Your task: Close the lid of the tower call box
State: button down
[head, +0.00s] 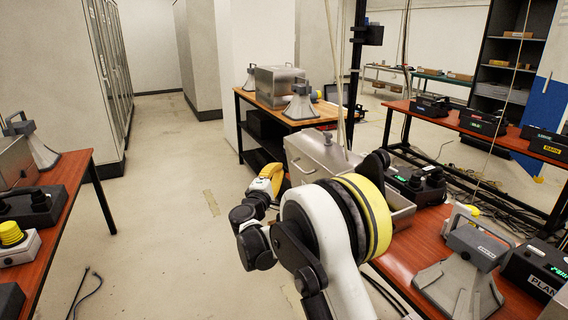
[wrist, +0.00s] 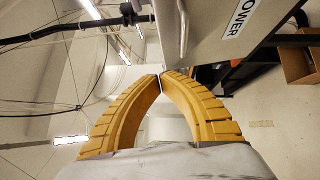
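The tower call box is a grey metal box on the red-brown table at the right of the head view. Its lid (head: 318,158) stands raised, and part of its open body (head: 402,214) shows behind my arm. In the wrist view the lid (wrist: 215,35) is a grey panel at the upper right, with a bar handle and a label that reads "OWER". My gripper (head: 270,178) is left of the lid in the head view. In the wrist view its yellow fingers (wrist: 161,77) meet at the tips, empty, just below the lid's edge. My arm hides much of the box.
A grey horn-shaped unit (head: 462,265) and black phone units (head: 418,182) stand on the same table (head: 408,258). A wooden-topped table (head: 275,108) with a metal case (head: 277,85) is behind. Another table (head: 62,210) is at the left. The floor between is mostly clear.

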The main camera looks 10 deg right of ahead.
aim_at(296, 164)
jog(key=w+d+b, duration=0.1)
jog(key=w+d, duration=0.1)
jog(key=w, duration=0.1)
jog(key=w+d+r+b, duration=0.1)
jog(key=w+d, duration=0.2)
jog(key=w+d+b, duration=0.2)
jog(key=w, duration=0.1)
jog(key=shift+d+r, duration=0.3)
jog(key=shift+d, duration=0.05)
jog(key=shift+r, duration=0.1)
